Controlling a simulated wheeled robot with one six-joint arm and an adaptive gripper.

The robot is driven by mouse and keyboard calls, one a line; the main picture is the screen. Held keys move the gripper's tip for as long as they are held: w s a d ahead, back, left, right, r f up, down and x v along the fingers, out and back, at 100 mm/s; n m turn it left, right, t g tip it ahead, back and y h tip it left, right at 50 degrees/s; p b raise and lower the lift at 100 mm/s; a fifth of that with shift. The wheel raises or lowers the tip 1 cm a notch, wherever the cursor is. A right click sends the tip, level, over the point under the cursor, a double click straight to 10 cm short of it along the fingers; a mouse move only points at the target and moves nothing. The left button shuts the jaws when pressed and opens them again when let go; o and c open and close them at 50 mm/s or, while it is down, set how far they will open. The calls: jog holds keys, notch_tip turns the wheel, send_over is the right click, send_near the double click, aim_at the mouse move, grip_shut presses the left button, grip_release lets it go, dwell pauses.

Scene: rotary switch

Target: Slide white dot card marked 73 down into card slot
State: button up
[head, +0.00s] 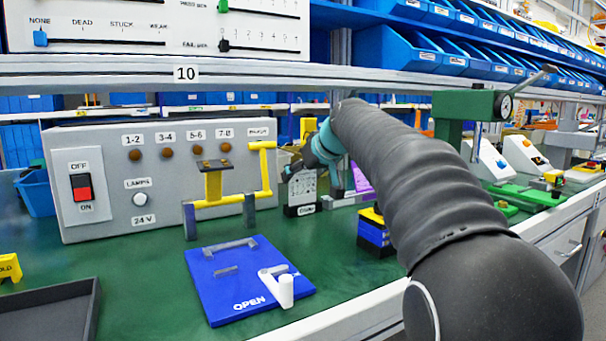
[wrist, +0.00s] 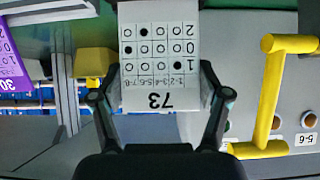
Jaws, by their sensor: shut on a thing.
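The white dot card marked 73 (wrist: 160,48) fills the upper middle of the wrist view, upside down there, with rows of open and filled dots. My gripper (wrist: 162,100) is shut on the number end of the card. In the head view the card (head: 303,186) stands roughly upright below my gripper (head: 303,170), partly covered by it. A small dark block with a white label (head: 300,211), which looks like the card slot, is directly under the card. I cannot tell whether the card's lower edge is inside it or just above.
A grey lamp box (head: 110,190) with a red switch and a yellow handle frame (head: 214,188) stand left of the card. A blue OPEN plate (head: 235,290) lies in front. A purple card (head: 361,178) and a blue-yellow block (head: 375,235) are close on the right.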

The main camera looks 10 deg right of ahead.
jog(key=shift+f+b, duration=0.55)
jog(key=shift+f, duration=0.2)
jog(key=o, duration=1)
jog(key=shift+s+r, duration=0.1)
jog(key=shift+r, duration=0.05)
jog(key=v, duration=1.1)
jog(key=shift+s+d+r, duration=0.15)
jog(key=shift+s+r, duration=0.05)
jog(key=shift+s, duration=0.15)
notch_tip(320, 180, up, 9)
jog(key=p, duration=0.8)
